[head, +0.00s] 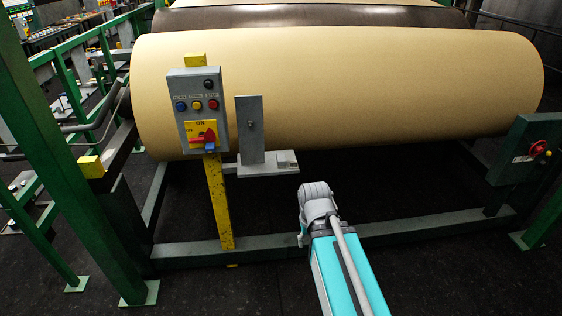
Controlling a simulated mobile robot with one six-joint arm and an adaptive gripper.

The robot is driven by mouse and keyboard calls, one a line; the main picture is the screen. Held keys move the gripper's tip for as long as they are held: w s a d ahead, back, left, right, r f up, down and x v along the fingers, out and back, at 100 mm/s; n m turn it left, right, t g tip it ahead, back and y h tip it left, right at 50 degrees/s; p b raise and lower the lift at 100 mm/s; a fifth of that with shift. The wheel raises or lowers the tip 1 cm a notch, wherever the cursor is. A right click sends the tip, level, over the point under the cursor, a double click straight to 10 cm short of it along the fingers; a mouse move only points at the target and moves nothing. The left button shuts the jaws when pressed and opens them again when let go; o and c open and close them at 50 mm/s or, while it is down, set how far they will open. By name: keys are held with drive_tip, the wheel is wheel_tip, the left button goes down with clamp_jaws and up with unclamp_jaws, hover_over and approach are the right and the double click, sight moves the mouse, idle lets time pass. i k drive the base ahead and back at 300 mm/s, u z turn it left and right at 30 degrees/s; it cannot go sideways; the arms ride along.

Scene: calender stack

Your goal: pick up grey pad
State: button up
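A grey bracket with an upright plate (250,130) and a small flat shelf (255,170) stands in front of the large tan roll. A small light grey block (285,161) sits at the right end of the shelf. It may be the grey pad, but it is too small to be sure. My teal arm reaches up from the bottom, and its rounded grey joint is below and right of the shelf, apart from it in the picture. No gripper fingers show.
A control box (200,110) with buttons and a red-yellow switch stands on a yellow post (219,205) left of the bracket. The tan roll (400,85) fills the back. Green frame posts (50,150) stand at left, with a green housing (524,150) at right. A low beam (430,225) crosses the dark floor.

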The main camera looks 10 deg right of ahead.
sight(281, 160)
drive_tip(key=u, duration=0.05)
drive_tip(key=i, duration=1)
drive_tip(key=z, duration=0.05)
